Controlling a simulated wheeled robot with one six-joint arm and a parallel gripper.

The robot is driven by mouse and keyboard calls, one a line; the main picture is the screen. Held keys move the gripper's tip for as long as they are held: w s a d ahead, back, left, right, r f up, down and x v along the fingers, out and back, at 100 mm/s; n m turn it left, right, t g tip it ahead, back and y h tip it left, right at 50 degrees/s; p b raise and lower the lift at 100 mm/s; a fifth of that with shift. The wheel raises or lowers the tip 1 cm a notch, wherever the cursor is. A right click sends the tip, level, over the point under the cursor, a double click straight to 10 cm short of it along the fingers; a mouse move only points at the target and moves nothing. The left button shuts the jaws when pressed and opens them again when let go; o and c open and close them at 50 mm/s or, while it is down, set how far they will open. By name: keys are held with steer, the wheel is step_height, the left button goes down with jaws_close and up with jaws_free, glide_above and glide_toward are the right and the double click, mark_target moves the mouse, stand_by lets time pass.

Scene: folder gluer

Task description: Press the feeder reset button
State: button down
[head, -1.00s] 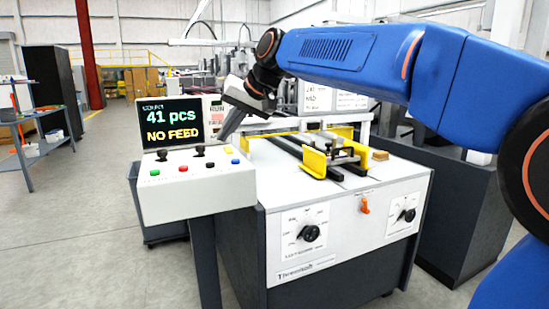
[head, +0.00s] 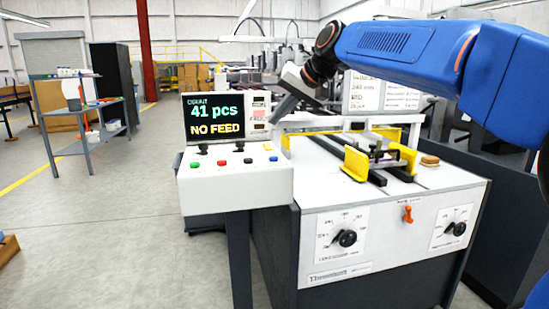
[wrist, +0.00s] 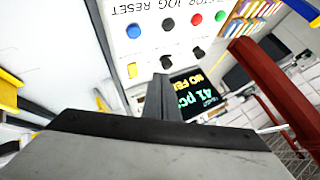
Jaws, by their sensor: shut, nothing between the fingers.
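The white control panel (head: 235,187) stands at the left front of the machine. Its row holds a green button (head: 195,164), a red button (head: 222,162), a black button (head: 248,160) and a blue button (head: 273,158) at the right end. In the wrist view the blue button (wrist: 133,31) is beside the printed word RESET, upside down in the picture. A yellow piece (head: 267,147) is behind it. My gripper (head: 274,119) is shut and empty. It points down above the panel's back right, apart from the buttons. It also shows in the wrist view (wrist: 160,80).
The screen (head: 212,119) behind the panel reads 41 pcs, NO FEED. Black switches (head: 238,146) stand up behind the buttons. The machine table (head: 330,170) with yellow guides (head: 356,163) lies to the right. Open floor (head: 120,220) is at left.

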mark_target(277, 158)
steer(key=shift+f, duration=3.9)
steer(key=shift+f, duration=0.1)
steer(key=shift+f, duration=0.35)
steer(key=shift+f, duration=0.45)
steer(key=shift+r, duration=0.9)
steer(key=shift+r, duration=2.5)
steer(key=shift+s, duration=0.1)
